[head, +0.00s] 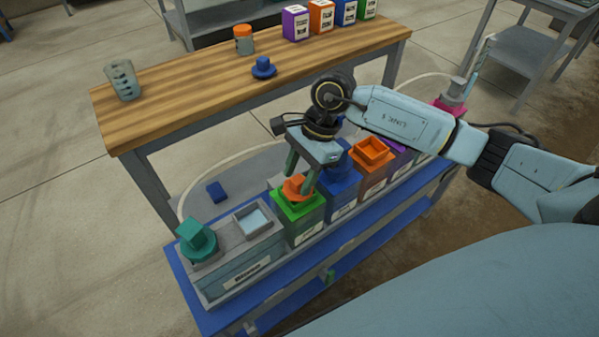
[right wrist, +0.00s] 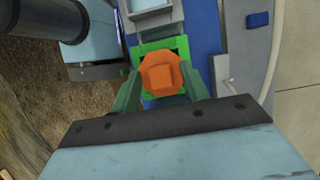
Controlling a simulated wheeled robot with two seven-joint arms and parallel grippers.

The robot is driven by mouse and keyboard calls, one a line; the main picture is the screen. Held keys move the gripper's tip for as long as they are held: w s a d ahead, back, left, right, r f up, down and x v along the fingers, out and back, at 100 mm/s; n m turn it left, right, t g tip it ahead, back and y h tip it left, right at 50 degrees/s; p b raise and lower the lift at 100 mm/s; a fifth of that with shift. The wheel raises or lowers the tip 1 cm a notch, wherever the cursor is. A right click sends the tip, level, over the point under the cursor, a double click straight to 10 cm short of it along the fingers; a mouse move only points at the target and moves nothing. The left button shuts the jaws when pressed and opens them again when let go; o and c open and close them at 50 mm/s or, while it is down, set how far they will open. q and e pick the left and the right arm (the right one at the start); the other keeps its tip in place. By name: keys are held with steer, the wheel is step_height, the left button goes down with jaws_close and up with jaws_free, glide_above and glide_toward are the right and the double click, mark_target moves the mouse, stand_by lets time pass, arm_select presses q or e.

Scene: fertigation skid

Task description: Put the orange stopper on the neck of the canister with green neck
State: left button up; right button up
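The orange stopper (head: 293,188) sits at the top of the canister with green neck (head: 303,217), over the neck opening. I cannot tell whether it is fully seated. In the right wrist view the stopper (right wrist: 162,76) covers the middle of the square green neck (right wrist: 147,48). My right gripper (head: 301,176) is above the canister, pointing down, with one green finger on each side of the stopper. In the right wrist view the fingers (right wrist: 163,83) stand wider than the stopper's raised knob, with space beside it. My left gripper is out of view.
A grey tank (head: 243,262) with a teal cap (head: 196,240) stands left of the canister on the blue skid. A blue canister (head: 342,190) and an open orange-necked one (head: 371,153) stand right. The wooden bench (head: 190,92) behind holds a blue stopper (head: 263,68) and a beaker (head: 123,80).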

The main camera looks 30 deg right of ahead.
steer(key=shift+o, duration=0.2)
steer(key=shift+r, duration=0.1)
steer(key=shift+d+r, duration=0.2)
steer(key=shift+r, duration=0.15)
arm_select(q)
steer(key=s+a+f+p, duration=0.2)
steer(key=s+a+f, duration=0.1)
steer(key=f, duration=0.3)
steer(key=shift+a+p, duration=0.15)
steer(key=shift+p, duration=0.2)
arm_select(e)
steer(key=v, duration=1.2)
steer(key=shift+r, duration=0.25)
